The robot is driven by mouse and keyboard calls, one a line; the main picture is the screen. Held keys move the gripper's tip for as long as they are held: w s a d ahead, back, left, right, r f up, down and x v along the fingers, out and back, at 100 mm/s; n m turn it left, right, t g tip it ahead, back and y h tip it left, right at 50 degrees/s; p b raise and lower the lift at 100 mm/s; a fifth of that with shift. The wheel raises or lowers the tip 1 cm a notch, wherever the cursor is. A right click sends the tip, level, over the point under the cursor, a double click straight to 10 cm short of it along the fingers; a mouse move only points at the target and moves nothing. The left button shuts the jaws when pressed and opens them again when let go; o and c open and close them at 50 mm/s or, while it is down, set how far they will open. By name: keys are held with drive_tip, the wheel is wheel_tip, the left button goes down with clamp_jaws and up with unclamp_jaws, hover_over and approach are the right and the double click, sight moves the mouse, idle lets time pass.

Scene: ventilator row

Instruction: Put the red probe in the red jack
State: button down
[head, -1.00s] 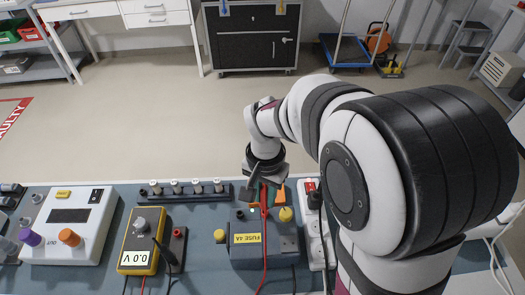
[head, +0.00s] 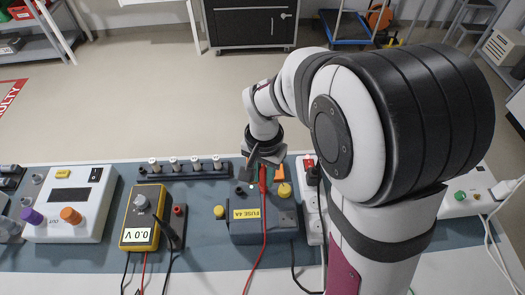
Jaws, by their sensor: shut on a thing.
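The red probe (head: 263,181) is upright in my gripper (head: 262,165), with its red lead running down across the grey box. My gripper is shut on it at the back of the grey box labelled FUSE 4A (head: 265,224), between a small black post and a yellow knob. The probe's tip is hidden or too small to see, so I cannot tell whether it touches the box. A red-topped jack (head: 179,210) shows on a small dark block right of the yellow meter (head: 142,222), which reads 0.0 V. A black probe (head: 166,233) leans at that block.
A strip with several white-topped posts (head: 185,168) lies behind the meter. A white supply unit (head: 70,205) with purple and orange knobs stands at left. A white power strip (head: 313,225) stands right of the grey box. Leads cross the bench front.

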drive_tip(key=c, duration=0.7)
unclamp_jaws()
drive_tip(key=shift+o, duration=0.2)
wheel_tip(320, 180, up, 15)
drive_tip(key=s+d+f+y, duration=0.1)
drive_tip(key=s+d+f, duration=0.1)
drive_tip(key=s, duration=0.7)
drive_tip(key=s+d+f, duration=0.2)
drive_tip(key=s+f, duration=0.2)
drive_tip(key=s, duration=0.6)
drive_tip(key=shift+s+y, duration=0.2)
drive_tip(key=shift+y, duration=0.2)
